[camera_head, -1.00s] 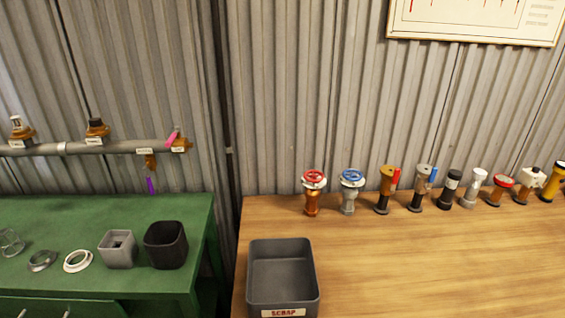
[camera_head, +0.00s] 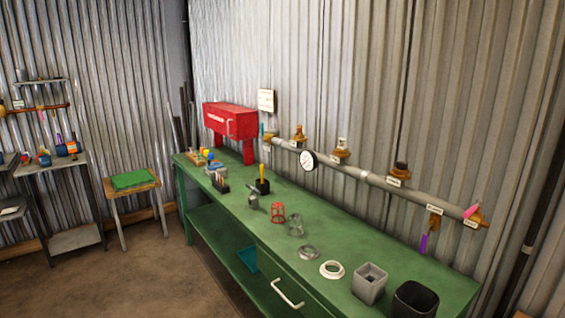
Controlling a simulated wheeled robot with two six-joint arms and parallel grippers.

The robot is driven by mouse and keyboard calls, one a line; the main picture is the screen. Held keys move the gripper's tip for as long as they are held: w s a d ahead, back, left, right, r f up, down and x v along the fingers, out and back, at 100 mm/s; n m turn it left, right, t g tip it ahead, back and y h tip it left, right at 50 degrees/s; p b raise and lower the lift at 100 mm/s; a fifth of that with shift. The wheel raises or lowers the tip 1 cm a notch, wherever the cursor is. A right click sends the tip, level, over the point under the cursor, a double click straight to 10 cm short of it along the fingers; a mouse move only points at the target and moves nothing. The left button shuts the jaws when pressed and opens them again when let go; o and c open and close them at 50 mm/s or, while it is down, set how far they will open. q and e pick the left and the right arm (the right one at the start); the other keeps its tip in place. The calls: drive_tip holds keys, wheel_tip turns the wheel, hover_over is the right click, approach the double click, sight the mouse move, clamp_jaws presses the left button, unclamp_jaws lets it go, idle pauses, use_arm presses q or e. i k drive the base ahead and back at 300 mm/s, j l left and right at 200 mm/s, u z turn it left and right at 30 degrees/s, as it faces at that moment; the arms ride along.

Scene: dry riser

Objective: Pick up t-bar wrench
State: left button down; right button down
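I cannot pick out a t-bar wrench for certain in the head view. A yellow-handled tool (camera_head: 262,172) stands upright in a small black block (camera_head: 262,187) on the green bench (camera_head: 330,290); its type is too small to tell. Several small tools (camera_head: 218,178) stand or lie near the bench's far end, also too small to name. Neither of my grippers is in view.
A red box (camera_head: 230,120) stands at the bench's far end. A pipe (camera_head: 345,168) with fittings and a gauge runs along the wall behind. Rings, a grey square cup (camera_head: 369,283) and a black bin (camera_head: 414,300) are nearer. A stool (camera_head: 133,180) stands left; floor between is clear.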

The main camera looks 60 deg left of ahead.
sight(253, 200)
drive_tip(key=u, duration=1.75)
